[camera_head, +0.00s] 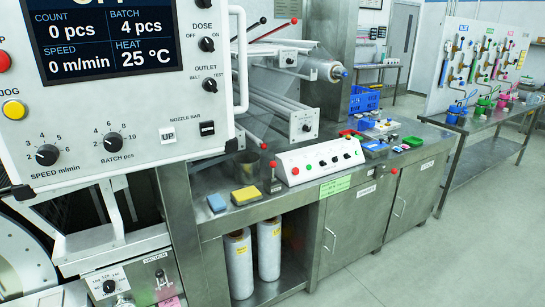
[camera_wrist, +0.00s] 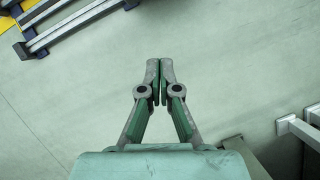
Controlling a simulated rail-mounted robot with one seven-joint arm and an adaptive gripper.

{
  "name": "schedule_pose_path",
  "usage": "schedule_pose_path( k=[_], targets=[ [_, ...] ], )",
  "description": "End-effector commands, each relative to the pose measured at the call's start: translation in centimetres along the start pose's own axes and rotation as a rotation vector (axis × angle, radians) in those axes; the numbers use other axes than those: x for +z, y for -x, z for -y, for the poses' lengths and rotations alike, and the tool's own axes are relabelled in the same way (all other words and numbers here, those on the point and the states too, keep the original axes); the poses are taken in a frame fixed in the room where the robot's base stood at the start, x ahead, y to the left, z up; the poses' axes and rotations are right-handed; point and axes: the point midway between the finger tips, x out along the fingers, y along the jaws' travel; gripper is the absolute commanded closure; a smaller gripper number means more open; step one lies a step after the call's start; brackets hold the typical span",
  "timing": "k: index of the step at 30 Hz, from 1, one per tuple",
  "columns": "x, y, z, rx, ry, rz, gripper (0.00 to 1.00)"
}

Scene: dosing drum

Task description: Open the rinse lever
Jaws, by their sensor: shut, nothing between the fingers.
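No lever with a readable rinse label shows, so I cannot tell which part is the rinse lever. In the head view, a red-tipped rod (camera_head: 275,31) and a black-tipped rod (camera_head: 249,29) stick out behind the control panel (camera_head: 150,100). A short upright stick with a red knob (camera_head: 273,177) stands at the front of the steel bench. My gripper (camera_wrist: 160,80) shows only in the wrist view. Its fingertips meet and nothing is between them. It points over bare grey-green floor, with no lever near it.
The steel bench (camera_head: 222,202) holds a white button box (camera_head: 318,160), a blue sponge (camera_head: 216,203) and a yellow one (camera_head: 245,194). White cylinders (camera_head: 238,265) stand beneath. Floor (camera_head: 440,250) is clear at right. In the wrist view, metal rails (camera_wrist: 75,20) lie upper left and a frame (camera_wrist: 300,130) right.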

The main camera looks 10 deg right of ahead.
Motion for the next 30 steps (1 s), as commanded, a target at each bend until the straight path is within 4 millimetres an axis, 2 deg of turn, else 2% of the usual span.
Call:
schedule_pose_path(
  k=[1, 3, 11, 17, 23, 30],
  targets=[
    [-2.1, 1.5, 0.0, -0.003, 0.0, -0.029, 1.0],
    [-4.6, 3.5, 0.0, -0.008, 0.002, -0.066, 1.0],
    [-13.4, 11.9, 0.1, -0.027, 0.017, -0.203, 1.0],
    [-19.7, 19.7, 0.0, -0.041, 0.039, -0.307, 1.0],
    [-25.5, 28.5, 0.1, -0.053, 0.071, -0.411, 1.0],
    [-31.3, 40.6, 0.1, -0.062, 0.123, -0.535, 1.0]
  ],
)
